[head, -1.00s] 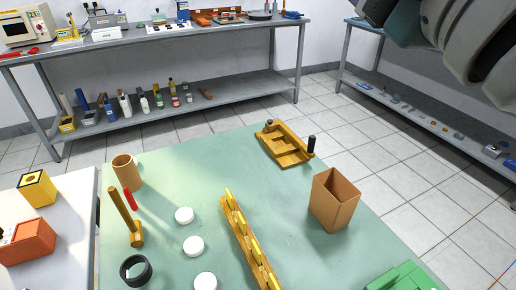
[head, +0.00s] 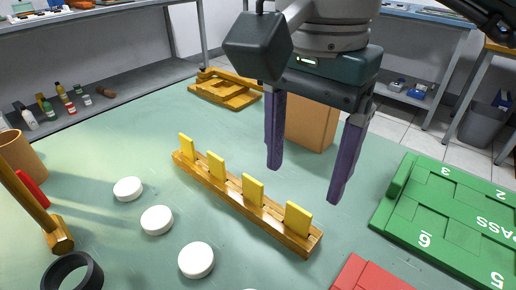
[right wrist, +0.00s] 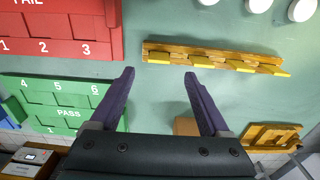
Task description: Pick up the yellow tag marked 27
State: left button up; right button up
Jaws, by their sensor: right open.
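Several yellow tags stand upright in a row in slots of a long wooden rack (head: 232,196) on the green table. The nearest is a yellow tag (head: 298,219) at the rack's right end; another yellow tag (head: 186,147) is at the far left end. I cannot read any number on them. My right gripper (head: 305,182) is open and empty, with purple fingers pointing down, above and behind the rack's right half. In the right wrist view the rack (right wrist: 180,47) lies ahead and right of the fingertips (right wrist: 158,74), apart from them. My left gripper is not in view.
A green PASS board (head: 410,212) lies at the right and a red FAIL board (head: 365,277) at the front. White discs (head: 157,220) lie left of the rack. A cardboard box (head: 310,125) stands behind my fingers. A wooden tray (head: 225,88) is at the back.

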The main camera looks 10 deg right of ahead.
aim_at(300, 209)
notch_tip(300, 209, down, 8)
jog(key=shift+s+f+b, duration=0.1)
jog(key=shift+b, duration=0.35)
jog(key=shift+d, duration=0.1)
grip_shut()
dwell(0.4)
